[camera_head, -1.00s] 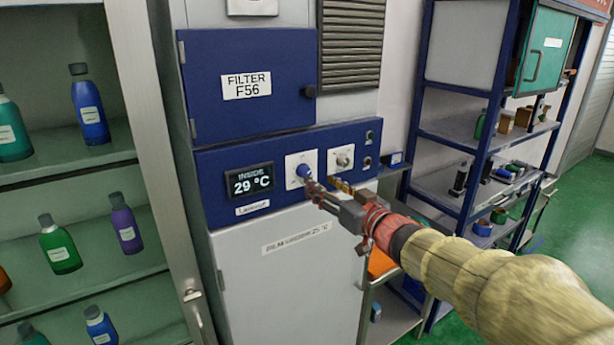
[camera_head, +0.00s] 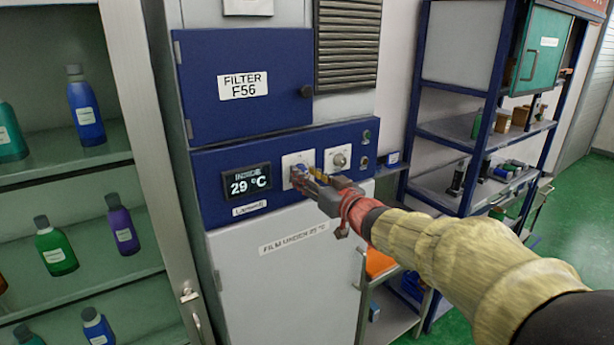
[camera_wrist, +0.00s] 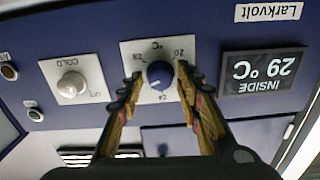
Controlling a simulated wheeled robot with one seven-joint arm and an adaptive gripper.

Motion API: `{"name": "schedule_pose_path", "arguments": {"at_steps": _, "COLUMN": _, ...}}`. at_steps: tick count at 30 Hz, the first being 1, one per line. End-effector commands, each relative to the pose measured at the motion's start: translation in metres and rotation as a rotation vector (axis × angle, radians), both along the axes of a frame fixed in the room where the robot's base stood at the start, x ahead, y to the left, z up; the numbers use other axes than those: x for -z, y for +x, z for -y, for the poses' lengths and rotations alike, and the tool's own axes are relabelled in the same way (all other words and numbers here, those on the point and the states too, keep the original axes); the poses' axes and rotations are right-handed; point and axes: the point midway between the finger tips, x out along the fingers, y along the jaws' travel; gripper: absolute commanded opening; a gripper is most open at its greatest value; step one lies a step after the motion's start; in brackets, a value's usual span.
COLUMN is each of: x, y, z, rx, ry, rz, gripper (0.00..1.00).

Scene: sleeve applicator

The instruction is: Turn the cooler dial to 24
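The cooler dial is a round blue knob (camera_wrist: 159,74) on a white plate (camera_wrist: 160,55) marked in °C, with the picture upside down in the wrist view. In the head view the dial is mostly hidden behind my fingers. My gripper (camera_wrist: 160,82) is open, with one finger on each side of the dial and a small gap showing on both sides. It also shows at the panel in the head view (camera_head: 304,178). The display (camera_head: 247,184) beside the dial reads INSIDE 29 °C. I cannot clearly tell which number the dial points to.
A second, pale knob marked COLD and OFF (camera_wrist: 71,85) sits close beside the dial. Small buttons (camera_head: 365,160) lie beyond it. The blue filter door (camera_head: 248,85) is above. A bottle cabinet (camera_head: 160,200) stands left, a blue shelf rack (camera_head: 470,150) right.

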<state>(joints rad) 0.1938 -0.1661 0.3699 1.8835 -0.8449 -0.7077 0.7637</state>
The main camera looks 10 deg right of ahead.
Motion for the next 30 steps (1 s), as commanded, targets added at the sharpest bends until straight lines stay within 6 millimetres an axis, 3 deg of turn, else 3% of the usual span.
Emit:
{"name": "schedule_pose_path", "arguments": {"at_steps": 17, "x": 0.0000, "y": -0.0002, "z": 0.0001, "rx": 0.000, "ry": 0.000, "rz": 0.000, "gripper": 0.00}}
{"name": "schedule_pose_path", "arguments": {"at_steps": 30, "x": 0.0012, "y": -0.0003, "z": -0.0001, "rx": 0.000, "ry": -0.089, "rz": 0.031, "gripper": 0.00}}
